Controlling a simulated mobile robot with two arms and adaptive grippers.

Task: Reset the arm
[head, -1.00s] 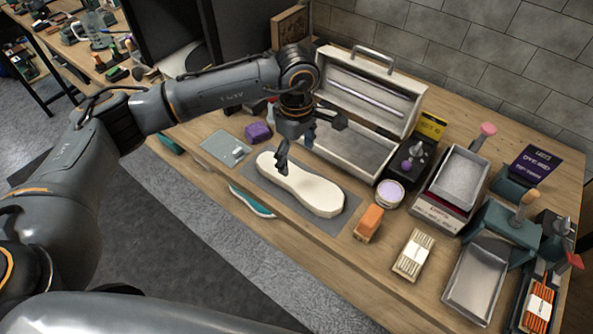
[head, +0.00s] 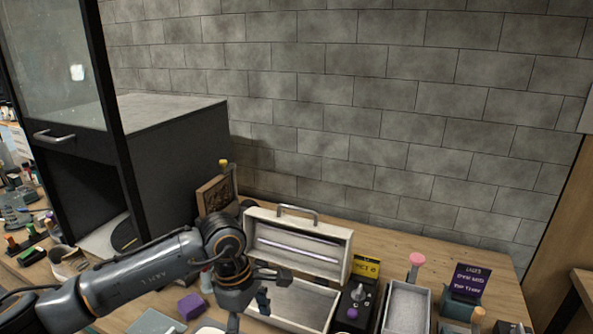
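My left arm comes in from the left. Its gripper (head: 248,310) points down in front of the open toolbox, near the bottom edge of the head view. The two fingers look apart with nothing between them. A small part of the white shoe sole (head: 210,331) shows at the bottom edge below the gripper; the rest is cut off. My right gripper is not in view.
The white toolbox (head: 300,243) stands open behind the gripper. A purple block (head: 191,306) lies left of it. A grey tray (head: 408,308) and a purple box (head: 468,281) are on the right. A black cabinet (head: 180,160) stands at the back left, before a tiled wall.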

